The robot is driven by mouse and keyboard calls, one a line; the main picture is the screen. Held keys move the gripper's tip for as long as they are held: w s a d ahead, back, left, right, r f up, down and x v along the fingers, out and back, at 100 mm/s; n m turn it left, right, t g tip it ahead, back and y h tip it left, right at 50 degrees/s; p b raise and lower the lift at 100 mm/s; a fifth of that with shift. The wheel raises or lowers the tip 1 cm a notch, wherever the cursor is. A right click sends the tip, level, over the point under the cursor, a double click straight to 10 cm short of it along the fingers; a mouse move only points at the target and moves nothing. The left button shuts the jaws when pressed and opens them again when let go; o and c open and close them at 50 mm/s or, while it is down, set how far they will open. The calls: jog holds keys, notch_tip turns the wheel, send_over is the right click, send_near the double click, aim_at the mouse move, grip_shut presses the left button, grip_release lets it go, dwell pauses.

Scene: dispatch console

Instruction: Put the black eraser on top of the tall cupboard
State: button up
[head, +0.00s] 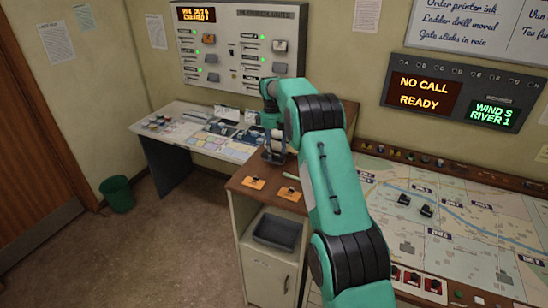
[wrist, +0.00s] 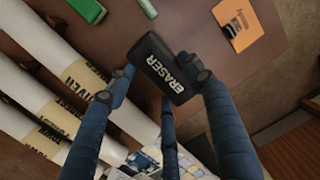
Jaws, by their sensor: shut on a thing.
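The black eraser (wrist: 158,68), with white lettering, is between the fingers of my gripper (wrist: 160,74) in the wrist view. The gripper is shut on it. In the head view my gripper (head: 273,153) is at the far part of the brown top of the tall cupboard (head: 262,176); the eraser cannot be made out there. In the wrist view the brown top (wrist: 185,25) lies beneath the eraser. I cannot tell whether the eraser touches it.
Orange cards (head: 289,194) with small items lie on the near part of the top. White rolls (wrist: 45,85) and a green object (wrist: 88,10) are near the gripper in the wrist view. A map console (head: 450,215) stands right, a lower desk (head: 180,140) left.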

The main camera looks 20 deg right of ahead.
aim_at(274, 156)
dwell(0.3)
jog(key=shift+f, duration=1.7)
jog(key=o, duration=1.2)
jog(key=shift+f, duration=0.1)
jog(key=r, duration=0.4)
jog(key=w+r, duration=0.1)
jog(key=r, duration=0.7)
jog(key=shift+w, duration=0.35)
jog(key=shift+r, duration=0.1)
